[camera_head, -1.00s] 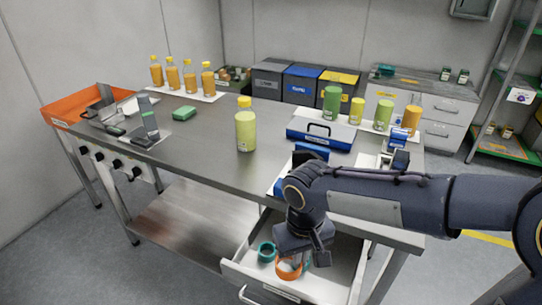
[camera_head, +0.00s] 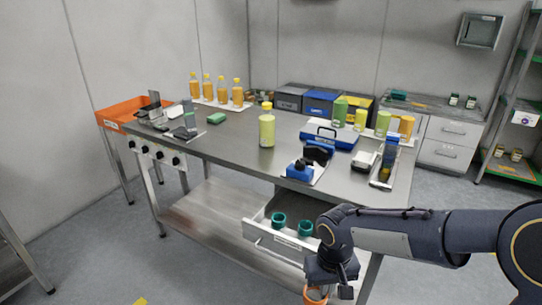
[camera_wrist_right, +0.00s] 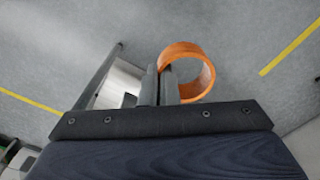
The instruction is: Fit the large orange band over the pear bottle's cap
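The orange band (camera_wrist_right: 192,62) is a wide ring. My right gripper (camera_wrist_right: 168,84) is shut on one side of its wall, with the ring standing out to the right of the fingers. In the head view the band (camera_head: 315,297) hangs below my right gripper (camera_head: 326,284), in front of the drawer and lower than the tabletop, partly cut off by the picture's bottom edge. The pear bottle (camera_head: 267,132) is pale yellow-green with a yellow cap (camera_head: 267,106). It stands upright on the table, far from the gripper. My left gripper is not in view.
The open drawer (camera_head: 274,239) holds teal rings (camera_head: 279,219). The tabletop around the pear bottle is mostly clear.

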